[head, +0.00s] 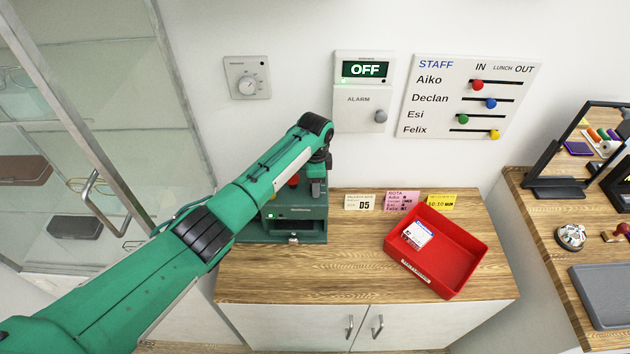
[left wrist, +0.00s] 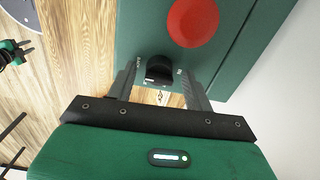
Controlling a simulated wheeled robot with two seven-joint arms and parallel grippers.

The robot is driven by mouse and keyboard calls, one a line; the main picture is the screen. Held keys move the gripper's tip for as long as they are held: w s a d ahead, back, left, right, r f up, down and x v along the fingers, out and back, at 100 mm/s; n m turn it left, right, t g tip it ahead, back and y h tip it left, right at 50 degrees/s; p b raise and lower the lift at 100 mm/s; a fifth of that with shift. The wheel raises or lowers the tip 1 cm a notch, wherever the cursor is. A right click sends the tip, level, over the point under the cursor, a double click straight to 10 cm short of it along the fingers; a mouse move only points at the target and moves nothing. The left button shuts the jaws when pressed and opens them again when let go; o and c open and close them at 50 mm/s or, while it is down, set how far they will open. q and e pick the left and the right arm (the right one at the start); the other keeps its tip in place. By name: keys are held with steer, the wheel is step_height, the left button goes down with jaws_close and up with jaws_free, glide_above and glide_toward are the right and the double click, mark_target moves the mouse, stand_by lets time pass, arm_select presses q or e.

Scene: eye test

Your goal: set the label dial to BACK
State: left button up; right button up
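The label dial (left wrist: 159,70) is a small black knob on the face of a green machine (head: 285,232), below a round red button (left wrist: 193,20). In the head view my left gripper (head: 317,182) is at the machine and the dial is hidden. A small green and black part at the left edge of the left wrist view may be my right gripper (left wrist: 18,52).
A red tray (head: 464,258) with a white box (head: 417,234) stands right of the machine on the wooden counter (head: 350,275). Cards (head: 402,200) stand behind it. On the wall are an OFF display (head: 365,69), a thermostat dial (head: 247,78) and a staff board (head: 470,95).

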arm_select(q)
step_height(320, 180, up, 14)
steer(key=b, duration=0.4)
steer(key=shift+f, duration=0.2)
stand_by(0.4)
